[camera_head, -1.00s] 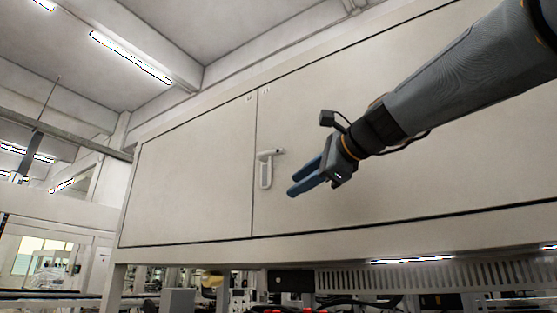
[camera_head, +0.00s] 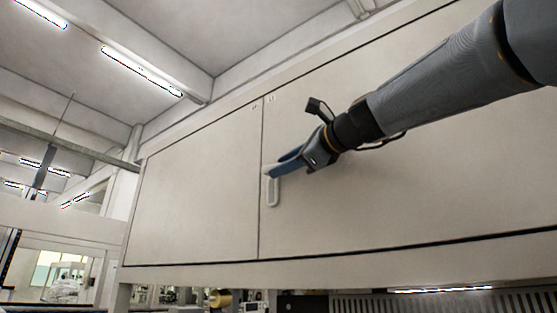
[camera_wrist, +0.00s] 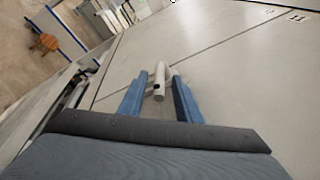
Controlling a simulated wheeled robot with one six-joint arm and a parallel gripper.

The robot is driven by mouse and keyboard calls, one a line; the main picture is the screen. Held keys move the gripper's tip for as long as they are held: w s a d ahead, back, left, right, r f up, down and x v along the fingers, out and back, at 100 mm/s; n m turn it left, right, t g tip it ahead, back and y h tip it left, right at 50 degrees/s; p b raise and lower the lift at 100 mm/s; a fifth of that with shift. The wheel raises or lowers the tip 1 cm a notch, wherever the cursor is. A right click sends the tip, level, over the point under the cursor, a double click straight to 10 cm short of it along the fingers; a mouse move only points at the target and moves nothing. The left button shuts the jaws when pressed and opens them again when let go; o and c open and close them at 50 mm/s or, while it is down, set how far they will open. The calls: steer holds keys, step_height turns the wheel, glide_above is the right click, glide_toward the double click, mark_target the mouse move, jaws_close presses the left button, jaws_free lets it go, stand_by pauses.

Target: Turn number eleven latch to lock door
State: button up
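The number eleven door (camera_head: 380,170) is the large beige panel right of the seam, with a small "11" label (camera_head: 270,99) at its top left corner; the label (camera_wrist: 298,17) also shows in the wrist view. Its white latch (camera_head: 273,194) sits beside the seam, with the lower loop of its plate visible and the handle mostly hidden by my fingers. In the wrist view the latch handle (camera_wrist: 160,82) lies between my two blue fingers, with gaps on both sides. My gripper (camera_head: 268,171) is open around the handle; it also shows in the wrist view (camera_wrist: 157,77).
A neighbouring beige door (camera_head: 195,190) lies left of the seam, flush with the latch door. The cabinet's lower frame (camera_head: 340,268) runs beneath both doors. A brown stool (camera_wrist: 46,42) stands on the floor far off in the wrist view.

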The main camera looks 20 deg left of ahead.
steer(key=shift+x, duration=0.9)
jaws_close()
